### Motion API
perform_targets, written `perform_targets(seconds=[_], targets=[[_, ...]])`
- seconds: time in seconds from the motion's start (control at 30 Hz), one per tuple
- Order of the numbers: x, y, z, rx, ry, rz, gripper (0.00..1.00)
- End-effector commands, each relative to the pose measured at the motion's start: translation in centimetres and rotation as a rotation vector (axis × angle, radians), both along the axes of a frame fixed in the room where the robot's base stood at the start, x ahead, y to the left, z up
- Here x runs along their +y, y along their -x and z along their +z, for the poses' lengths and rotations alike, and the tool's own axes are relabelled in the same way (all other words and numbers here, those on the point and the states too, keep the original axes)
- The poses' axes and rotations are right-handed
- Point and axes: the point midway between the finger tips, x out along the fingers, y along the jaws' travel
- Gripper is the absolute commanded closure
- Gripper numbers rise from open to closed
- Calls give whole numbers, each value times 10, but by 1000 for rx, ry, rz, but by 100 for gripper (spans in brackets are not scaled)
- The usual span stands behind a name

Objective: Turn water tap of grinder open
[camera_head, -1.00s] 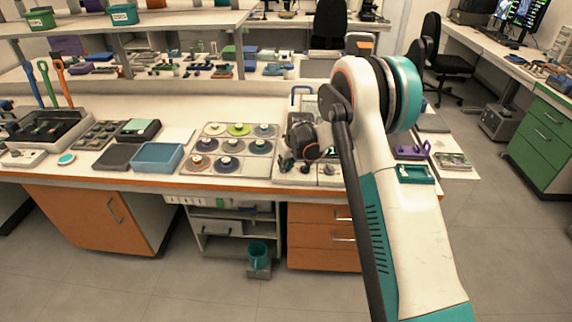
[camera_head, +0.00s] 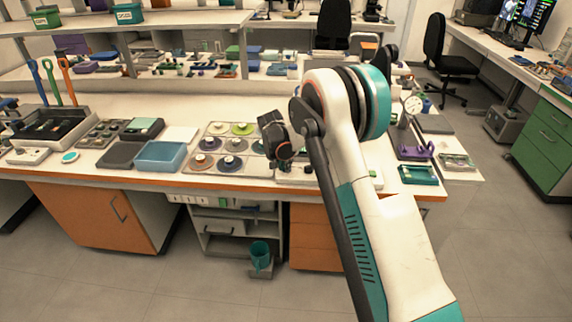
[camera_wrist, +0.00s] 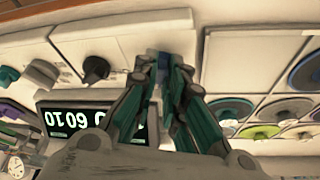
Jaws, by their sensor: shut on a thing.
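In the wrist view my gripper (camera_wrist: 160,68) has its two teal and grey fingers close together. A small blue piece (camera_wrist: 157,58), which seems to be the grinder's water tap, sits between the fingertips; its turn position cannot be told. Around it is the pale body of the grinder (camera_wrist: 120,22), with a black knob (camera_wrist: 96,68) and a lit display (camera_wrist: 75,122) that appears upside down. In the head view the arm hides much of the grinder (camera_head: 296,176), and the fingers and tap cannot be made out.
Discs in a tray (camera_wrist: 262,97) lie close to the right of the fingers in the wrist view. In the head view a blue bin (camera_head: 160,157) stands left of the discs, and a dial gauge (camera_head: 411,106), a purple holder (camera_head: 414,152) and a teal tray (camera_head: 418,175) stand right.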

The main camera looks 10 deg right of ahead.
Motion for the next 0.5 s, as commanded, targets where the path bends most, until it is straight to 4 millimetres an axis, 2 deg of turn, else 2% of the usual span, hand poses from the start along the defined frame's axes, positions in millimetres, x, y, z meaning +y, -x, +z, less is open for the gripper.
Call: perform_targets(seconds=[0.2,0.5], targets=[[3,-3,0,0,0,-181,100],[4,-5,0,0,-1,-359,100]])
